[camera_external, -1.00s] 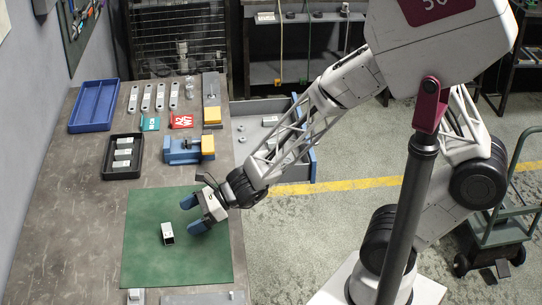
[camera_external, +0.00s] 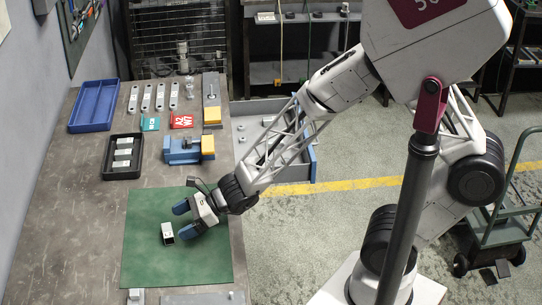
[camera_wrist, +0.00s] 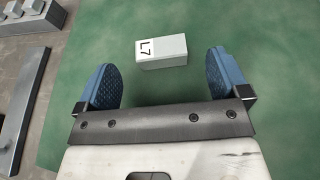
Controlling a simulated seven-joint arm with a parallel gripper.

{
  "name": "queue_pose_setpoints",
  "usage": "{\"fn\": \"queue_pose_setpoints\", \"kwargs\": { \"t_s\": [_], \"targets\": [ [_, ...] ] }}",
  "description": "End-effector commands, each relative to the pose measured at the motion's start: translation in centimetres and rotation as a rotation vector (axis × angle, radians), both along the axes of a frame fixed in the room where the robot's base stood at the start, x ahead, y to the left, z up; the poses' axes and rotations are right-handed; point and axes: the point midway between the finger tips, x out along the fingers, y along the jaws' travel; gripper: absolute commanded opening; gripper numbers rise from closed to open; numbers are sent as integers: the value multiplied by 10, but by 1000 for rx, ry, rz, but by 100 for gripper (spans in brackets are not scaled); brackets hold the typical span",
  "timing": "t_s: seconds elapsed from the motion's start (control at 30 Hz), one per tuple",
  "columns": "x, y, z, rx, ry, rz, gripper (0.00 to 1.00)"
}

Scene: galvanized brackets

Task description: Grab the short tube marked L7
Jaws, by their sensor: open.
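The short tube marked L7 (camera_wrist: 162,52) is a pale grey box-shaped piece with a white label on its left end in the wrist view. It lies on the green mat (camera_wrist: 262,110), and in the external view the tube (camera_external: 168,234) sits near the middle of the mat (camera_external: 150,268). My gripper (camera_wrist: 160,78) is open and empty. Its two blue fingers stand left and right of the tube's near side in the wrist view, apart from it. In the external view my gripper (camera_external: 184,221) is just right of the tube.
A black tray (camera_external: 107,166) with several pale pieces and an empty blue tray (camera_external: 75,117) stand farther back on the bench. A blue and yellow vise (camera_external: 180,155) stands behind the mat. Metal bars (camera_wrist: 28,100) lie left in the wrist view. The mat around the tube is clear.

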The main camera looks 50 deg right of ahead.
Motion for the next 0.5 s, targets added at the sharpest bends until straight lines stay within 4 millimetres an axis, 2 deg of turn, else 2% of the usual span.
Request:
{"fn": "queue_pose_setpoints", "kwargs": {
  "t_s": [0.27, 0.5],
  "targets": [
    [1, 1, -1, 0, 0, 0, 94],
    [10, 16, -10, -1, 1, 1, 94]
  ]
}}
